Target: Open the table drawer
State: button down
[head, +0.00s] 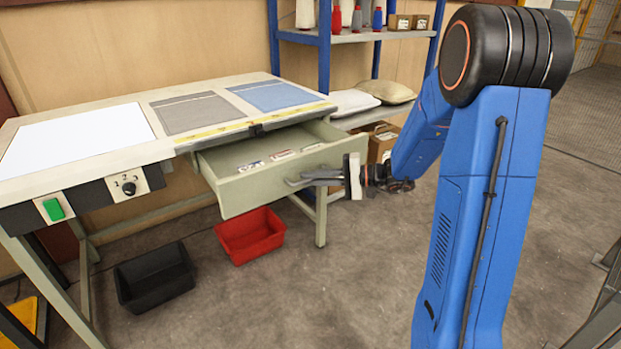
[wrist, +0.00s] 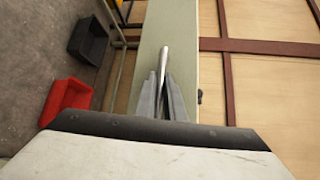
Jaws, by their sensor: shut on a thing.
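The table drawer (head: 270,167) is pulled out from under the right part of the worktable (head: 88,88). Small packets or cards lie inside it. My gripper (head: 298,180) is at the drawer's front panel, its fingers shut on the handle. In the wrist view the green-grey drawer front (wrist: 150,60) runs up the picture. The light metal bar handle (wrist: 165,65) passes between my two grey fingers (wrist: 165,100). The part of the handle between the fingers is hidden.
A red bin (head: 250,236) and a black bin (head: 154,275) stand on the floor below. A blue shelf rack (head: 325,40) with spools and pillows stands behind. Grey and blue fabric pieces (head: 268,96) lie on the tabletop. Open floor lies in front of the drawer.

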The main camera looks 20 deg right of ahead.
jog(key=c, duration=2.1)
grip_release()
jog(key=shift+d, duration=0.1)
jog(key=v, duration=1.7)
jog(key=shift+s+d+r, duration=0.1)
